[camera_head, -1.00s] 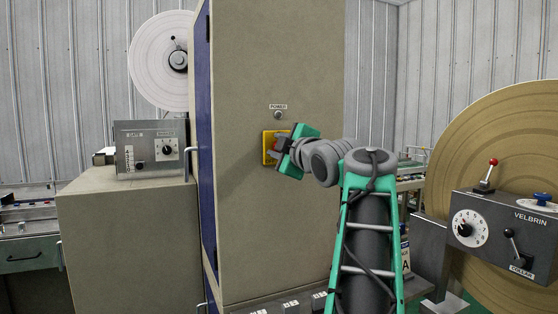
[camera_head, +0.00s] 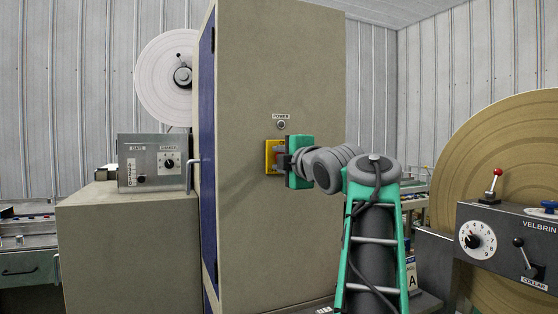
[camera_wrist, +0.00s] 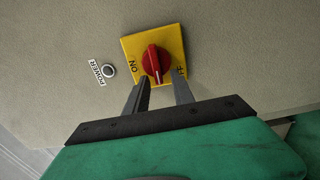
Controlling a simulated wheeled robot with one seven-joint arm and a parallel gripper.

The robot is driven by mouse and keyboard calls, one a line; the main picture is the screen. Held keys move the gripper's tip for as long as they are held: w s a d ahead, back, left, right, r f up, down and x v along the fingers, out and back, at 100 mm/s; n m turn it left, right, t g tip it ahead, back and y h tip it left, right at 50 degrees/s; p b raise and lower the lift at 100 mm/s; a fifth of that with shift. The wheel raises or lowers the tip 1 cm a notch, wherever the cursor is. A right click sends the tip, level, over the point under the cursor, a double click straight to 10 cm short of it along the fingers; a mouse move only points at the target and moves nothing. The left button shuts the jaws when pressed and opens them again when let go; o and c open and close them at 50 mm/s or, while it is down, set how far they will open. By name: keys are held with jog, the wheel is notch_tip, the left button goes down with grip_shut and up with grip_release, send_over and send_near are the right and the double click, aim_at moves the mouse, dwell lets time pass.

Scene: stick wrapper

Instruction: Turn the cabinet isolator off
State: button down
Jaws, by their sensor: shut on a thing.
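The cabinet isolator is a red knob on a square yellow plate (camera_head: 269,157) on the front of the tall beige cabinet (camera_head: 255,75). In the wrist view the red knob (camera_wrist: 151,60) sits on the yellow plate (camera_wrist: 173,42), with ON at its left and a partly hidden OFF at its right. The knob's white mark points down in that picture, between the two labels. My gripper (camera_head: 283,160) is at the plate from the right. In the wrist view its two dark fingers (camera_wrist: 160,90) reach either side of the knob, shut on it; their exact contact is hard to see.
A round POWER lamp (camera_head: 281,125) is above the plate. A grey control box (camera_head: 150,162) stands on a beige cabinet at left. A Velbrin panel with knobs (camera_head: 510,240) and a large brown roll (camera_head: 520,140) are at right.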

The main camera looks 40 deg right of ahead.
jog(key=shift+d+f, duration=0.15)
jog(key=shift+d, duration=0.15)
jog(key=c, duration=1.5)
grip_release()
jog(key=o, duration=0.3)
jog(key=shift+d, duration=0.15)
jog(key=shift+o, duration=0.9)
jog(key=shift+a, duration=0.2)
jog(key=v, duration=0.7)
jog(key=shift+s+b, duration=0.35)
jog(key=shift+s, duration=0.05)
jog(key=shift+a, duration=0.15)
